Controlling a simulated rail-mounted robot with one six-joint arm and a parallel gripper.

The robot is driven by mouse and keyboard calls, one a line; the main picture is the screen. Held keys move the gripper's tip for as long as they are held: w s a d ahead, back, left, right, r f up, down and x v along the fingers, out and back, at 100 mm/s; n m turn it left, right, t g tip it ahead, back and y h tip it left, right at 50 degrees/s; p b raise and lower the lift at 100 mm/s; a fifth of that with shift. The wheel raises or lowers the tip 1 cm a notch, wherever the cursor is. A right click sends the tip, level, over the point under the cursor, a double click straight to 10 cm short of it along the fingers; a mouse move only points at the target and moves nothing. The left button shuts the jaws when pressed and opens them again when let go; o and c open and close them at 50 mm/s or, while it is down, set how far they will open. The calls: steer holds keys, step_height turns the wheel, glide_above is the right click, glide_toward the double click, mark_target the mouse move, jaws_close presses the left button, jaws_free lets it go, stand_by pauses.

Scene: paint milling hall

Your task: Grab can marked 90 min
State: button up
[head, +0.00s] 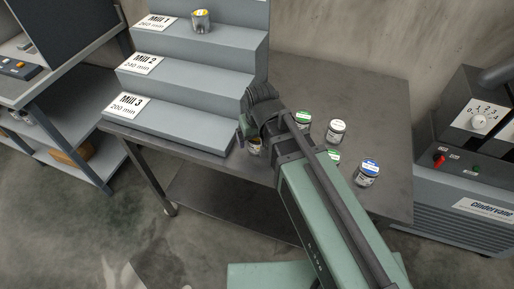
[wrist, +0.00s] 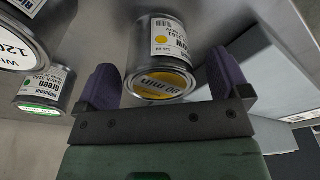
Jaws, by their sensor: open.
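The can marked 90 min (wrist: 165,50) has a yellow lid and a white label with a yellow dot. In the wrist view it sits between the two purple-padded fingers of my gripper (wrist: 164,78), with a gap at each side. My gripper is open and not closed on it. In the head view my gripper (head: 246,128) is over the table beside the steps. A can (head: 255,148) shows there, partly hidden by my gripper.
On the table (head: 385,100) stand a white-lidded can (head: 337,131), two green-lidded cans (head: 302,120) and a blue-lidded can (head: 367,173). Grey steps labelled Mill 1 to Mill 3 (head: 190,85) stand at left. A yellow-topped can (head: 201,21) is on the Mill 1 step.

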step_height(320, 180, down, 2)
steer(key=shift+w+f+b, duration=0.1)
steer(key=shift+w+b, duration=0.05)
steer(key=shift+b, duration=0.2)
steer(key=shift+r, duration=0.25)
steer(key=c, duration=1.1)
